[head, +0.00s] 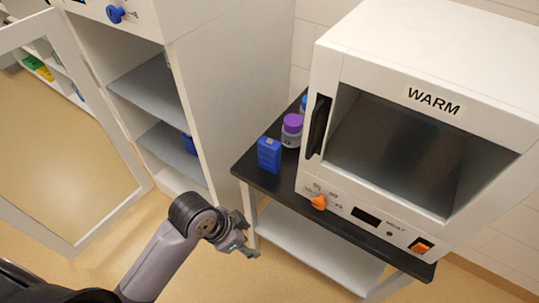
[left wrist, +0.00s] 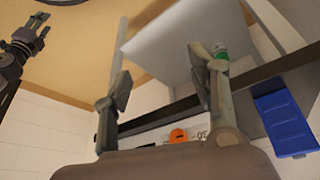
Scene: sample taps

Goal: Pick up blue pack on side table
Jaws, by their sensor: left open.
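The blue pack (head: 269,155) stands upright on the dark top of the side table (head: 250,172), near its left corner. In the left wrist view the blue pack (left wrist: 284,124) is at the right edge, outside my fingers. My left gripper (head: 246,243) is open and empty, in front of the side table's left end and apart from the pack. Its two fingers (left wrist: 162,85) show spread in the left wrist view. Another gripper, seemingly my right one (left wrist: 40,27), shows at that view's top left with its fingers apart.
A purple-capped bottle (head: 291,130) stands just behind the pack, with another blue item (head: 303,104) partly hidden behind it. The WARM oven (head: 430,60) fills the table's right. A cabinet (head: 235,90) with an open door stands left.

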